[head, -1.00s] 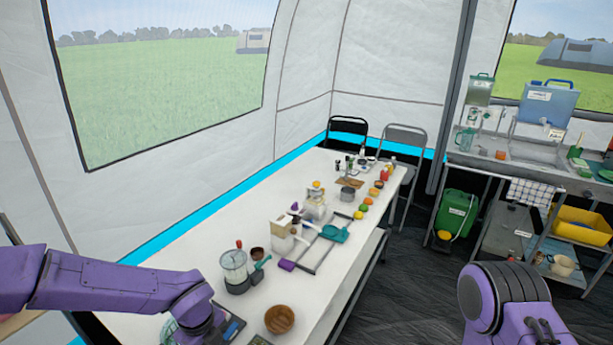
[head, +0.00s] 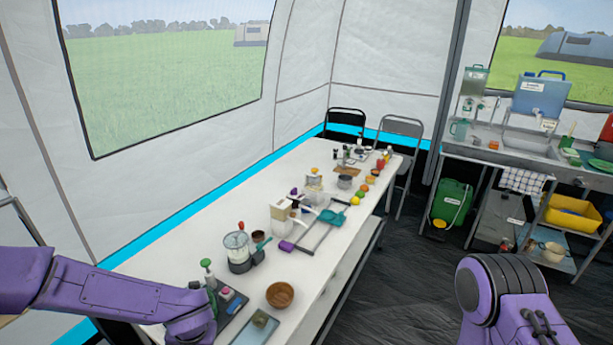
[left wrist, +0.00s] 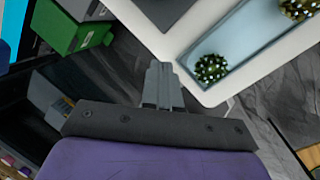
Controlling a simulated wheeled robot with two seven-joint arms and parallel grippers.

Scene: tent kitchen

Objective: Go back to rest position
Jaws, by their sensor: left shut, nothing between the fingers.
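My left gripper (left wrist: 162,88) shows in the left wrist view, its two fingers together with nothing between them. It hangs over the floor beside a white table corner. In the head view my left arm comes in from the left and its gripper is out of sight below the picture. My right arm shows at the lower right of the head view, and its gripper is not in the picture.
In the left wrist view, a green box (left wrist: 70,30) is at upper left and a pale blue tray (left wrist: 232,45) at upper right. Dark floor (head: 400,290) is open right of the table.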

